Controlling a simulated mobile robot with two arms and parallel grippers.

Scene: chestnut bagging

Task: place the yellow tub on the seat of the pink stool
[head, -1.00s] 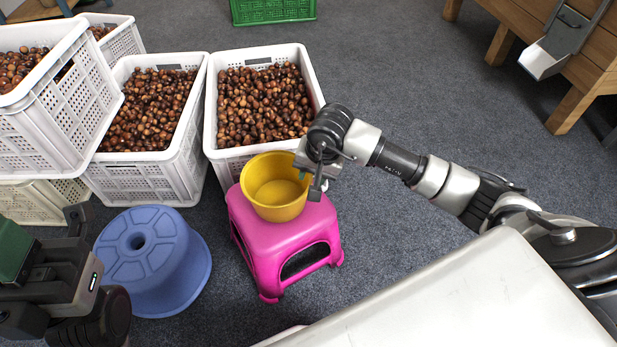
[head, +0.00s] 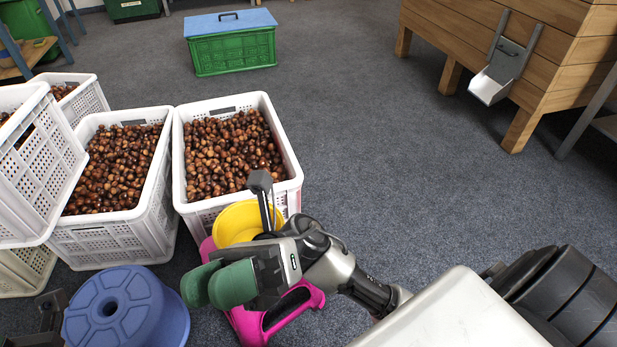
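The yellow tub (head: 237,222) stands upright on the seat of the pink stool (head: 274,314), near its far side. My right gripper (head: 219,285) is in front of the tub and over the stool, nearer to the camera. It hides much of the seat and the tub's lower right part. Its two green-padded fingers point left, apart and with nothing between them. The tub looks clear of these fingers. Only a dark piece of my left gripper (head: 48,314) shows at the lower left edge; its fingers are out of sight.
A blue round stool (head: 124,309) stands left of the pink stool. White crates of chestnuts (head: 286,190) stand just behind. A green crate with a blue lid (head: 234,54) is farther back. A wooden bin (head: 572,75) stands at the right. The grey floor between is clear.

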